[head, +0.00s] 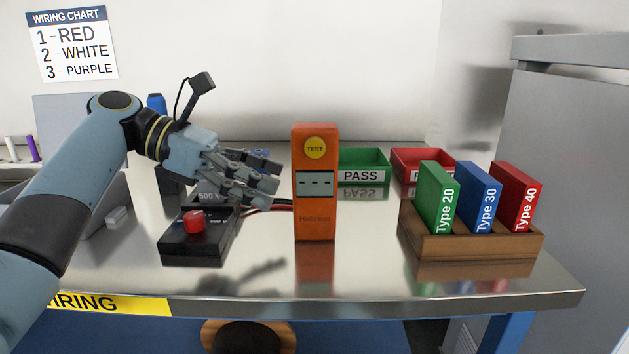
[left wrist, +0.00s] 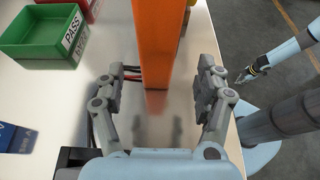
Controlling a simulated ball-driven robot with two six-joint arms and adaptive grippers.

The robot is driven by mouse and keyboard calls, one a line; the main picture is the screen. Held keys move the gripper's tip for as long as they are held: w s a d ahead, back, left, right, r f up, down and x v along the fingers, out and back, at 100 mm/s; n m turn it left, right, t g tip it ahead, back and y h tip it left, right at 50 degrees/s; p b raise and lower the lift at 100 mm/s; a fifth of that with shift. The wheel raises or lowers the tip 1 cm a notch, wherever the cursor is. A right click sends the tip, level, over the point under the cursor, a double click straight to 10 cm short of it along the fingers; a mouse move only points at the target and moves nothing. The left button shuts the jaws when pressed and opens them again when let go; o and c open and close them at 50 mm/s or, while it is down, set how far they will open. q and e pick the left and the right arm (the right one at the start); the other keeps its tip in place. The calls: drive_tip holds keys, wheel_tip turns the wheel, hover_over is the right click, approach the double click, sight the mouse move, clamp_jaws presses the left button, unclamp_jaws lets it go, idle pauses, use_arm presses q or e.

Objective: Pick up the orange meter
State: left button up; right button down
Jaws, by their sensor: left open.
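The orange meter (head: 316,205) stands upright on the steel bench, with a yellow TEST button and a small grey display facing me. My left gripper (head: 273,178) is open just left of the meter, its fingers pointing at the meter's side. In the left wrist view the meter (left wrist: 160,42) rises ahead, centred between the two spread fingers, and neither finger visibly touches it. My right gripper (left wrist: 246,73) shows small at the right of the left wrist view, off the bench; its jaw state is unclear.
A green PASS bin (head: 363,158) and a red bin (head: 422,160) stand behind. A wooden rack (head: 470,243) with Type 20, 30 and 40 packs is right.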

sight(314, 198)
use_arm(q)
drive_tip(key=x, duration=0.2)
drive_tip(key=shift+d+f, duration=0.15)
drive_tip(key=shift+d, duration=0.05)
drive_tip(key=shift+d+f, duration=0.15)
drive_tip(key=shift+d, duration=0.1)
drive_tip(key=x, duration=0.1)
drive_tip(key=b+x, duration=0.1)
drive_tip(key=x, duration=0.1)
drive_tip(key=b+x, duration=0.1)
drive_tip(key=x, duration=0.1)
drive_tip(key=shift+w+a+f, duration=0.15)
drive_tip(key=shift+w+f, duration=0.1)
drive_tip(key=shift+r, duration=0.1)
clamp_jaws()
use_arm(e)
drive_tip(key=shift+s+d+f, duration=0.15)
drive_tip(key=shift+s+f, duration=0.75)
drive_tip(key=shift+f, duration=0.15)
